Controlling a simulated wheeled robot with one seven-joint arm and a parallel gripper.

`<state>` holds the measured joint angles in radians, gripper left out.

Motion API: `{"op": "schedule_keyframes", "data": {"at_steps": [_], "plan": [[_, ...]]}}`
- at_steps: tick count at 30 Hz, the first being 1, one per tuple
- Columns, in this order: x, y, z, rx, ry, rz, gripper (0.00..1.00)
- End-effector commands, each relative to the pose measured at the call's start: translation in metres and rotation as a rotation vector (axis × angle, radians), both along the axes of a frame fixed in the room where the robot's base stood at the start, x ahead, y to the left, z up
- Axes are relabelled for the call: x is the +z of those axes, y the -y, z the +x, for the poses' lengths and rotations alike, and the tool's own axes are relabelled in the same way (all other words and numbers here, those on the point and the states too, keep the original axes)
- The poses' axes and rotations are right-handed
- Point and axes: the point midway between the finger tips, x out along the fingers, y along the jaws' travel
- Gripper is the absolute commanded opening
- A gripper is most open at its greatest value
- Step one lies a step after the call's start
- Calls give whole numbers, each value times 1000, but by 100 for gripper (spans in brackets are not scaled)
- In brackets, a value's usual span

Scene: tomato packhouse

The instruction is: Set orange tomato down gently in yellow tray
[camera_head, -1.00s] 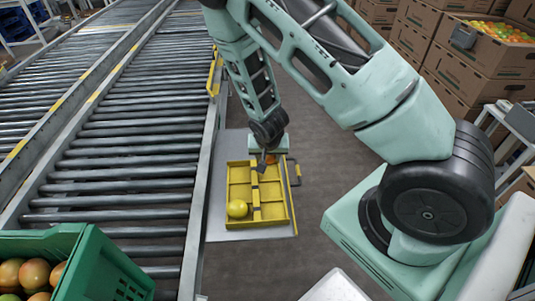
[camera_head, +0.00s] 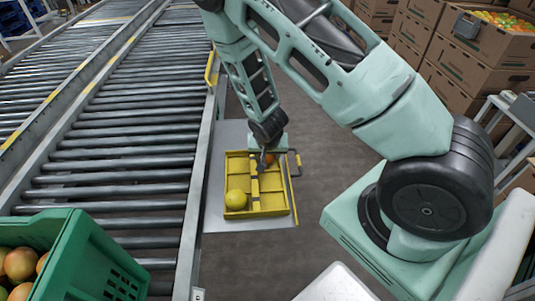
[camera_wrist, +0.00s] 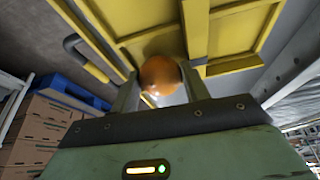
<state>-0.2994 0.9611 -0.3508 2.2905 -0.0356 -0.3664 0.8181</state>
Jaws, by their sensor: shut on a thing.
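The yellow tray (camera_head: 277,210) lies on a grey shelf beside the roller conveyor and is split into compartments by dividers. My gripper (camera_wrist: 159,82) is shut on the orange tomato (camera_wrist: 160,74), which shows between the two fingers in the wrist view. In the head view the orange tomato (camera_head: 269,159) shows at the tray's far right part, mostly hidden by my gripper. I cannot tell whether it touches the tray floor.
The grey shelf (camera_head: 228,140) is bare around the tray. A roller conveyor (camera_head: 120,160) runs along the left. A green crate (camera_head: 85,260) of tomatoes stands at the lower left. Cardboard boxes (camera_head: 455,60) are stacked at the upper right.

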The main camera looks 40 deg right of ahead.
Motion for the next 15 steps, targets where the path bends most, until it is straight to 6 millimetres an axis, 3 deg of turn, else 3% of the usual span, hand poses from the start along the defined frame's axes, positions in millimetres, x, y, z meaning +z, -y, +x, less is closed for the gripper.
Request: {"op": "schedule_keyframes", "data": {"at_steps": [15], "plan": [[-6, 0, 0, 0, 0, 0, 35]]}}
